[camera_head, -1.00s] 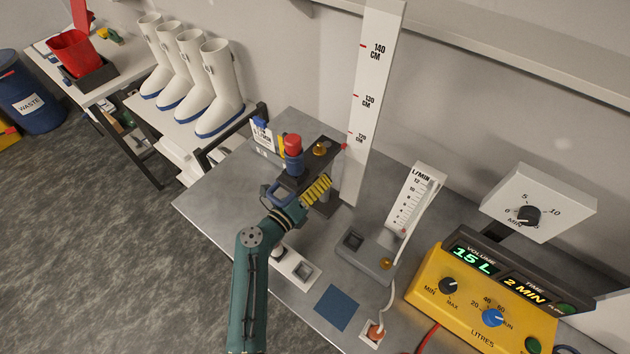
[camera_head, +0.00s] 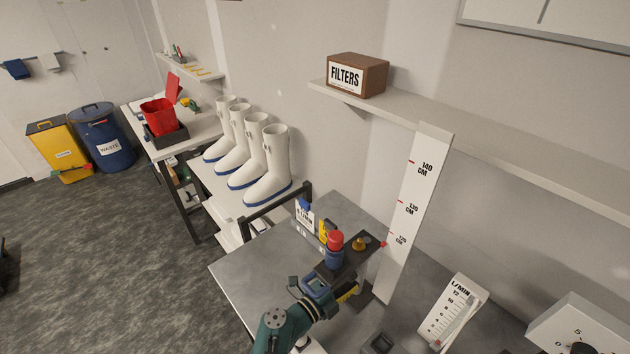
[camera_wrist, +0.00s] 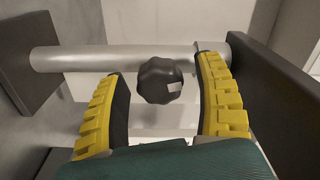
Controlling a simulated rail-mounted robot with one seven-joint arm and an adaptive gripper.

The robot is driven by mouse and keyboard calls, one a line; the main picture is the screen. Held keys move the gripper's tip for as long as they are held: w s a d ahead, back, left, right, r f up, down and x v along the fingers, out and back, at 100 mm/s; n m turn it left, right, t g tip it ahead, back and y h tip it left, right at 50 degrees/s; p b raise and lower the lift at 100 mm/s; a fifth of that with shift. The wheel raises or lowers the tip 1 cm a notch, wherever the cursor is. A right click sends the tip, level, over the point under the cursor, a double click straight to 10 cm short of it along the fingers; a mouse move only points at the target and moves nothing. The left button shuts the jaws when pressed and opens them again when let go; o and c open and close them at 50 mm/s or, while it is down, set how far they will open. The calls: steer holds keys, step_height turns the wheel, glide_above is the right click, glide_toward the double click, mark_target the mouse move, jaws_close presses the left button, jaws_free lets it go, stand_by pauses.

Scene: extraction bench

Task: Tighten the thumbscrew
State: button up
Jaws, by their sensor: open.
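The thumbscrew, a dark lobed knob with a pale mark (camera_wrist: 160,82), sits in front of a horizontal metal rod (camera_wrist: 90,58) in the wrist view. My gripper (camera_wrist: 158,88) is open, with one yellow-padded finger on each side of the knob. A gap shows left of the knob and a smaller one right of it. In the head view my gripper (camera_head: 350,291) is low beside the dark plate (camera_head: 350,262), partly hidden by it. The thumbscrew cannot be made out there.
A red-capped blue cylinder (camera_head: 334,252) and a brass knob (camera_head: 358,243) stand on the plate. A tall white height scale (camera_head: 411,220) rises just right of it. A flow meter (camera_head: 452,315) stands further right. Grey bench surface (camera_head: 262,268) is clear at left.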

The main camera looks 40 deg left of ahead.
steer(key=n, duration=1)
steer(key=shift+n+b, duration=0.3)
steer(key=shift+b, duration=0.05)
steer(key=s+p, duration=0.1)
steer(key=s, duration=0.4)
steer(key=s+a+p, duration=0.1)
steer(key=s, duration=0.5)
steer(key=s+p, duration=0.1)
steer(key=s, duration=0.4)
steer(key=shift+s+a, duration=0.3)
steer(key=w+a+r+t+y+b, duration=0.1)
steer(key=w+a+r+y, duration=0.25)
steer(key=r, duration=0.25)
steer(key=w+a+r+t+y+b, duration=0.1)
steer(key=w+a+r+y, duration=0.3)
steer(key=r, duration=0.3)
steer(key=w+d+r+n+g+y+p, duration=0.1)
steer(key=r+n+g+y+p, duration=0.1)
steer(key=r+y, duration=0.3)
steer(key=w+d+r+n+g+y+p, duration=0.1)
steer(key=w+r+n+g+y+p, duration=0.1)
steer(key=r, duration=0.9)
steer(key=n+g+y, duration=0.1)
steer(key=n+y, duration=0.1)
steer(key=y, duration=0.1)
steer(key=shift+d+r, duration=0.2)
steer(key=shift+r, duration=0.1)
steer(key=shift+y, duration=0.25)
